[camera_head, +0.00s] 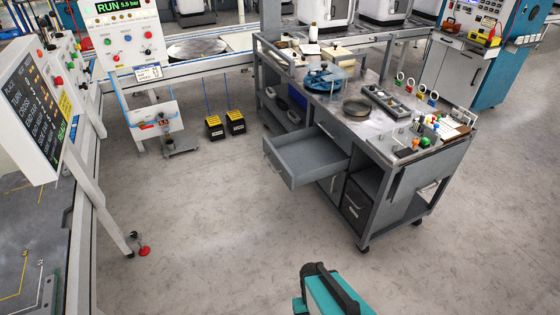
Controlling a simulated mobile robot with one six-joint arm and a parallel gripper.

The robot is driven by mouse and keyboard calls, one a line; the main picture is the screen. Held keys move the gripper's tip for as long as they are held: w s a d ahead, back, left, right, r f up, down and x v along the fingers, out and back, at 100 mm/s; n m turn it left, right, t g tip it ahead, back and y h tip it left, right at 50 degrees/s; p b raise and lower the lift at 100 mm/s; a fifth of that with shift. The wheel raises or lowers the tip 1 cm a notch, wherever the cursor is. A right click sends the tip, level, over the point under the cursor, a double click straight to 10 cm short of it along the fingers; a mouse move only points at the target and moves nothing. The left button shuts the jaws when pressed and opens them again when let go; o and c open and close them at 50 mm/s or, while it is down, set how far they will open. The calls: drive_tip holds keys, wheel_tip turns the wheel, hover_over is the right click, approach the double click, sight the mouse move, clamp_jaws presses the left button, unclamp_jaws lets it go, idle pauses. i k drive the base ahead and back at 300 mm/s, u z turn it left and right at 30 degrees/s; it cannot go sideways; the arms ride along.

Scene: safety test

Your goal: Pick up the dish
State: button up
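A shallow round metal dish (356,107) lies on the top of the grey workshop cart (335,116), near its middle. Its rim is metallic and its inside looks brownish. The dish sits between a blue round device (322,78) with a clear cover and a grey tray (390,100) of small parts. A teal and black part of my arm shows at the bottom edge, well short of the cart. My gripper's fingers are not visible.
A drawer (305,157) of the cart stands open towards the left front. Small bottles with coloured caps (424,135) stand at the cart's right end. A control panel (35,110) and frame stand at left. The floor before the cart is clear.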

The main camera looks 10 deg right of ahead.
sight(355, 106)
drive_tip(key=i, duration=0.85)
drive_tip(key=u, duration=0.05)
